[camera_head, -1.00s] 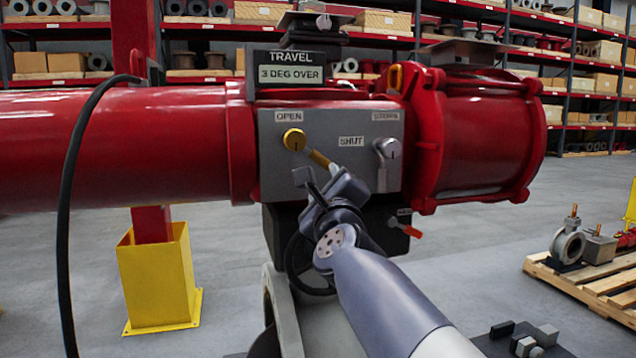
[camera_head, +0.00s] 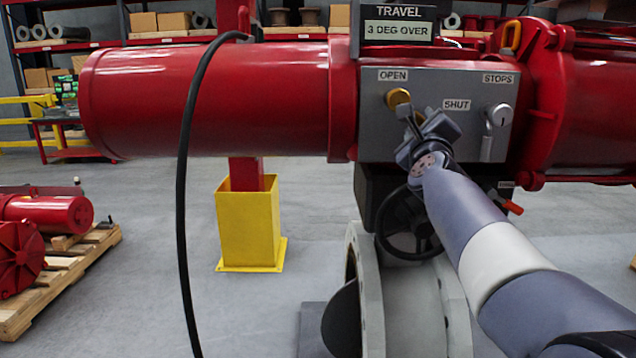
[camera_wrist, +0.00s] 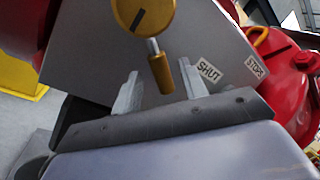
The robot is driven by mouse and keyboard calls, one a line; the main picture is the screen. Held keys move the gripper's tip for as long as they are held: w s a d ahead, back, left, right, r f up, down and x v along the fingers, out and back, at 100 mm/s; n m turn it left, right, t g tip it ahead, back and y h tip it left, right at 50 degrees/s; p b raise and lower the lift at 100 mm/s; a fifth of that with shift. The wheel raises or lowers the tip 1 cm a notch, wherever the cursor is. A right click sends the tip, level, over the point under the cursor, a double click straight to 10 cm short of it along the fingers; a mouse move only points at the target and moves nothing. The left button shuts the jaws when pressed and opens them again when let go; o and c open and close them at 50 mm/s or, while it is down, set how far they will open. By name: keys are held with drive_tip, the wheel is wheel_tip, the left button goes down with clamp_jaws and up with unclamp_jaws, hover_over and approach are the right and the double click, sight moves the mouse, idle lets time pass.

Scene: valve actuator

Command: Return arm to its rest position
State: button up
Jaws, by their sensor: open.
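The grey control panel (camera_head: 440,145) on the red actuator carries a brass knob (camera_head: 398,98) under the OPEN label. My gripper (camera_head: 411,128) is at the panel just below this knob, with my arm reaching up from the lower right. In the wrist view the two fingers (camera_wrist: 159,88) stand apart, and the brass lever handle (camera_wrist: 161,73) shows between them. The wrist view does not show clearly whether either finger touches it. In the head view the lever is mostly hidden by my gripper.
A silver lever (camera_head: 497,118) under STOPS is right of my gripper. A black handwheel (camera_head: 408,245) and a red-tipped lever (camera_head: 513,208) are below the panel. A black cable (camera_head: 184,170) hangs at the left. A yellow post base (camera_head: 248,225) stands on open floor.

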drive_tip(key=shift+w+r, duration=0.1)
drive_tip(key=shift+w, duration=0.4)
drive_tip(key=b+v, duration=0.1)
drive_tip(key=v, duration=1)
drive_tip(key=p+x, duration=0.1)
drive_tip(key=x, duration=1)
drive_tip(key=shift+w+r+p, duration=0.1)
drive_tip(key=shift+p, duration=0.5)
drive_tip(key=shift+a+f+m+p, duration=0.25)
drive_tip(key=shift+m+p, duration=0.3)
drive_tip(key=shift+m, duration=0.15)
drive_tip(key=shift+a+f+m+g+h, duration=0.1)
drive_tip(key=shift+f+m+g+h, duration=0.1)
drive_tip(key=shift+m+g+h, duration=0.15)
